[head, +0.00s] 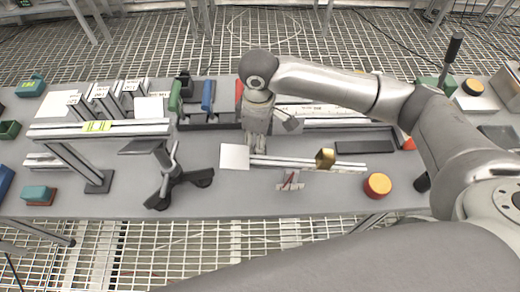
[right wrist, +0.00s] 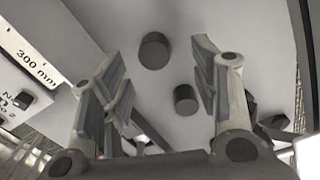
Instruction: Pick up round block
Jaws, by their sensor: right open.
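A round block with a yellow top and red-orange side (head: 377,185) sits near the front edge of the table, right of centre. In the right wrist view, a dark grey round block (right wrist: 154,50) and a second one (right wrist: 186,99) lie between and beyond my fingers on a pale surface. I cannot pick out these two in the head view. My right gripper (head: 257,146) points down over the middle of the table, left of the yellow-topped block. Its fingers (right wrist: 157,62) are apart with nothing held between them. My left gripper is not in view.
A white square plate (head: 234,157) and a long pale rail (head: 315,163) lie by the right gripper. A black tripod stand (head: 170,180) and a raised metal beam (head: 100,129) are to the left.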

